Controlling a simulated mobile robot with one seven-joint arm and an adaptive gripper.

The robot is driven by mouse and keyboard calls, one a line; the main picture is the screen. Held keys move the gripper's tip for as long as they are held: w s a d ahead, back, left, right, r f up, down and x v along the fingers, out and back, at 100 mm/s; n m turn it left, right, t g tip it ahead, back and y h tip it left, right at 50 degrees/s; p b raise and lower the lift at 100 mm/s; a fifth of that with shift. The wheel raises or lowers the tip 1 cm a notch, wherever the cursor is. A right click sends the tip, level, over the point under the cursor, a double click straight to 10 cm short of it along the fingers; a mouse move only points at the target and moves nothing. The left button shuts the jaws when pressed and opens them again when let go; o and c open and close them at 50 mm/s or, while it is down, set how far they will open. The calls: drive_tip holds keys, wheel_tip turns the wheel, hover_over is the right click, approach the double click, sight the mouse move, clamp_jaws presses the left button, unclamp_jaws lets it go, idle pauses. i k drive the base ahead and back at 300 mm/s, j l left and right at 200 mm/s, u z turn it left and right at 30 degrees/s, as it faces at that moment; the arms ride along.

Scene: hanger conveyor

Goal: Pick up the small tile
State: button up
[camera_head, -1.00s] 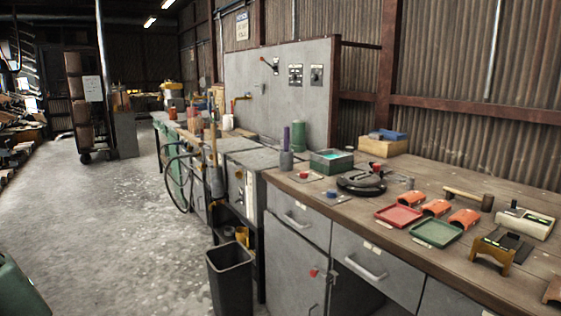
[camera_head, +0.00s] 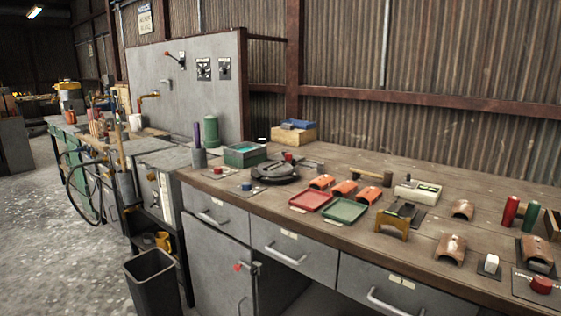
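Several curved tiles lie on the wooden workbench (camera_head: 400,243). Three bright orange ones, a left one (camera_head: 322,181), a middle one (camera_head: 345,188) and a right one (camera_head: 370,195), sit in a row behind the red and green trays. Farther right are brownish, worn tiles: a small-looking one (camera_head: 462,209) toward the back, a larger one (camera_head: 451,248) near the front, and one on a dark plate (camera_head: 537,250) at the right edge. I cannot tell for certain which is the small tile. My gripper is not in view.
A red tray (camera_head: 311,201), a green tray (camera_head: 345,210), a mallet (camera_head: 372,175), an orange-yellow stand (camera_head: 392,224) and a white device (camera_head: 417,192) share the bench. Drawers (camera_head: 292,251) line its front. A black bin (camera_head: 153,281) stands on the floor at left.

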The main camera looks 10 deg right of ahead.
sight(531, 245)
drive_tip(key=k+j+z, duration=0.15)
drive_tip(key=z, duration=1.35)
drive_tip(key=j+z, duration=0.3)
drive_tip(key=j, duration=0.45)
drive_tip(key=j+z, duration=0.3)
drive_tip(key=j, duration=0.5)
drive_tip(key=i, duration=1.55)
